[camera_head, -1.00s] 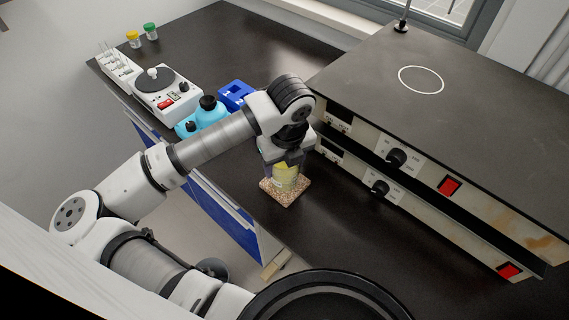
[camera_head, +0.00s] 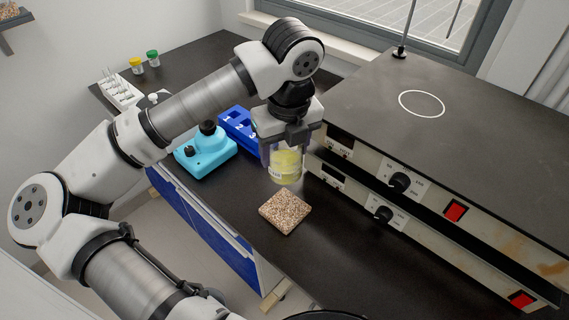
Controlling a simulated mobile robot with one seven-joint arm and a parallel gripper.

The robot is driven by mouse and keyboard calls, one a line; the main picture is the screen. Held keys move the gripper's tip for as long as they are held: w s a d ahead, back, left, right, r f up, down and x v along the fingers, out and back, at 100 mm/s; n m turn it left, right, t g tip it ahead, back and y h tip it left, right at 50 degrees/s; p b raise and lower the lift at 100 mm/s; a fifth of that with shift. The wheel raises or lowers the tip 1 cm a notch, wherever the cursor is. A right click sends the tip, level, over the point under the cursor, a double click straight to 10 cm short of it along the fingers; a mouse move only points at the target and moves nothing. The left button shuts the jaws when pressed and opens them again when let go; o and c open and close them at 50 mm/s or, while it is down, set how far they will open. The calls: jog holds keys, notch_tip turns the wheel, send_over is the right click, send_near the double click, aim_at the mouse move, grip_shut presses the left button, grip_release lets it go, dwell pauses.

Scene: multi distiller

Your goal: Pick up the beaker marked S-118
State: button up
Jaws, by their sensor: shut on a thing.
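A clear glass beaker (camera_head: 287,166) with yellow liquid and a small pale label is in the head view, near the middle. The marking on the label is too small to read. My gripper (camera_head: 287,148) points down and is shut on the beaker's upper part, which its fingers partly hide. The beaker is upright and held above the black bench, behind a speckled cork-coloured square mat (camera_head: 285,211). The mat is bare.
A stacked hotplate unit (camera_head: 440,120) with knobs and red switches stands close to the right. A turquoise bottle-like device (camera_head: 206,152) and a blue numbered rack (camera_head: 238,127) are at left. The bench's front left edge is near the mat.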

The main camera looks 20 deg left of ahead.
notch_tip(320, 180, up, 7)
jog(key=shift+b, duration=0.45)
